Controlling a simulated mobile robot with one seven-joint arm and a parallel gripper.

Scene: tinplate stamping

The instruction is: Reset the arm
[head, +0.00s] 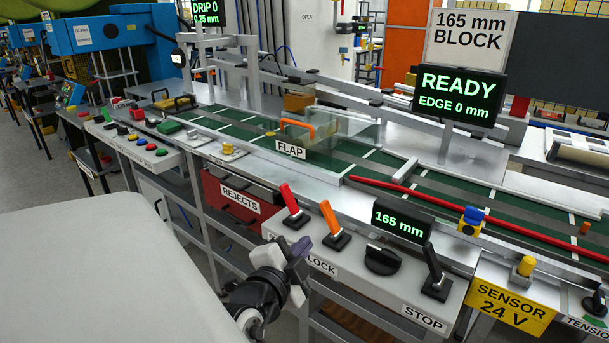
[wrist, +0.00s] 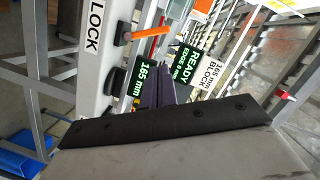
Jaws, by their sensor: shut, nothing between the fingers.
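My gripper (head: 296,250) is in the lower middle of the head view, in front of the control panel edge by the BLOCK label (head: 322,266). Its dark fingers are shut with nothing between them. In the wrist view the closed fingers (wrist: 165,92) point toward the console, with the 165 mm display (wrist: 143,83) and the orange lever (wrist: 148,33) beyond them.
Red (head: 291,202), orange (head: 332,222) and black (head: 435,272) levers and a black knob (head: 382,260) stand on the panel. Behind runs the green conveyor (head: 345,160) with an orange-handled clear flap (head: 300,128). A READY display (head: 459,95) stands above. Open floor (head: 35,180) lies left.

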